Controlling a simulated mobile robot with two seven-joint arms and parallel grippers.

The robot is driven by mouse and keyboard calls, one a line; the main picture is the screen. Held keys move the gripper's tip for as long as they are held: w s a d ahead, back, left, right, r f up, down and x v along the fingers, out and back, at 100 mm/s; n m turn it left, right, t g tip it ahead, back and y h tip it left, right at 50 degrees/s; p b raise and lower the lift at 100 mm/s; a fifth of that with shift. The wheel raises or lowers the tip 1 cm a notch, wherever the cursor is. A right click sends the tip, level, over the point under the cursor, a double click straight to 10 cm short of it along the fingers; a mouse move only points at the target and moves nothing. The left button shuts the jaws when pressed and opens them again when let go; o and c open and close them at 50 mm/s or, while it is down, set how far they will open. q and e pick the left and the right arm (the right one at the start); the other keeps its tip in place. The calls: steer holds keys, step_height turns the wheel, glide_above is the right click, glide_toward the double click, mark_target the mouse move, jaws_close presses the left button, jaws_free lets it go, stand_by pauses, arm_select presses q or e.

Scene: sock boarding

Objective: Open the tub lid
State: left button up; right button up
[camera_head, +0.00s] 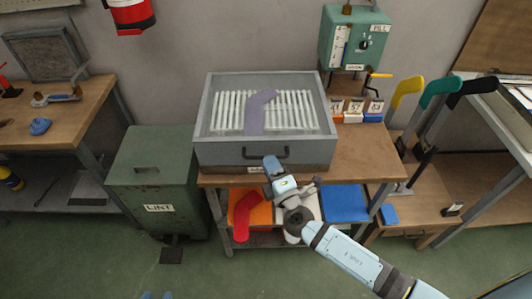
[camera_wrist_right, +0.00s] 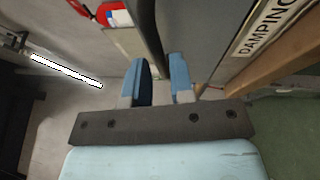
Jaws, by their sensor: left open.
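The grey tub (camera_head: 232,157) stands on the wooden table, its lid (camera_head: 214,97) down. Through the clear lid top I see white ribs and a purple foot-shaped form (camera_head: 260,108). A black bar handle (camera_head: 248,155) is on the front. My right gripper (camera_head: 271,163) is at this handle. Only the blue tips of my left gripper (camera_head: 158,295) show at the bottom edge, apart and empty.
A green lint bin (camera_head: 155,180) stands left of the table. A green dispenser box (camera_head: 355,42) hangs behind right. Yellow, teal and black foot forms (camera_head: 440,88) stand at the right. Red (camera_head: 243,215) and blue (camera_head: 345,203) things lie on the shelf below.

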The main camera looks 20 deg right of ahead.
steer(key=x, duration=0.3)
steer(key=shift+w, duration=0.1)
jaws_close()
